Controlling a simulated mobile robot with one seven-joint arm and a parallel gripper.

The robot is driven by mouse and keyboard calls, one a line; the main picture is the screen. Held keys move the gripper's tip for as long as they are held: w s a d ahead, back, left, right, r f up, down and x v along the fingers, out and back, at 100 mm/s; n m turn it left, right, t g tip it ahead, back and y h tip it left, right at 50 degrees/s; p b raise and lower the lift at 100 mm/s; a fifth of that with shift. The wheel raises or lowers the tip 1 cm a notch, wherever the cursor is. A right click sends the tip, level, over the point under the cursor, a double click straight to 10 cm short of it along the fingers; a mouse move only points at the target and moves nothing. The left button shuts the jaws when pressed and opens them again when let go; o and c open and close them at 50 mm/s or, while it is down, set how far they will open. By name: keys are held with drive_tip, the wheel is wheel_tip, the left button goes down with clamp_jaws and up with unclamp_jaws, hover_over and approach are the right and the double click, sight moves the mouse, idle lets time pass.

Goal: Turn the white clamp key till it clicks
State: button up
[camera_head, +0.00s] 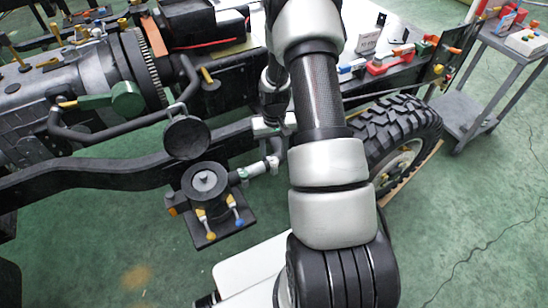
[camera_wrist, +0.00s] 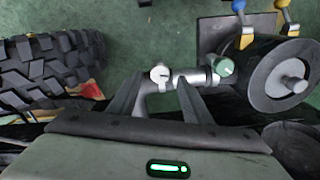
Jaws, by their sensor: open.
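The white clamp key (camera_wrist: 160,74) shows in the wrist view as a small round white knob with a dark mark, on a silver pipe fitting (camera_wrist: 186,77). My gripper (camera_wrist: 161,86) is open, with one dark finger on each side of the key's line. The key appears at the gap between the fingertips; I cannot tell whether either finger touches it.
A tyre (camera_wrist: 45,70) stands at left in the wrist view. Dark chassis rails (camera_head: 100,172) cross the head view. Green floor lies below.

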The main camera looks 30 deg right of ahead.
sight(274, 160)
drive_tip(key=shift+f, duration=1.45)
drive_tip(key=shift+c, duration=0.6)
drive_tip(key=c, duration=1)
drive_tip(key=shift+o, duration=0.2)
drive_tip(key=shift+m, duration=0.3)
drive_tip(key=shift+m+b, duration=0.75)
drive_tip(key=shift+m, duration=0.15)
drive_tip(key=m+b, duration=0.1)
drive_tip(key=m, duration=0.2)
drive_tip(key=shift+m, duration=0.4)
drive_tip(key=m, duration=0.5)
drive_tip(key=shift+b, duration=0.4)
drive_tip(key=shift+m, duration=0.4)
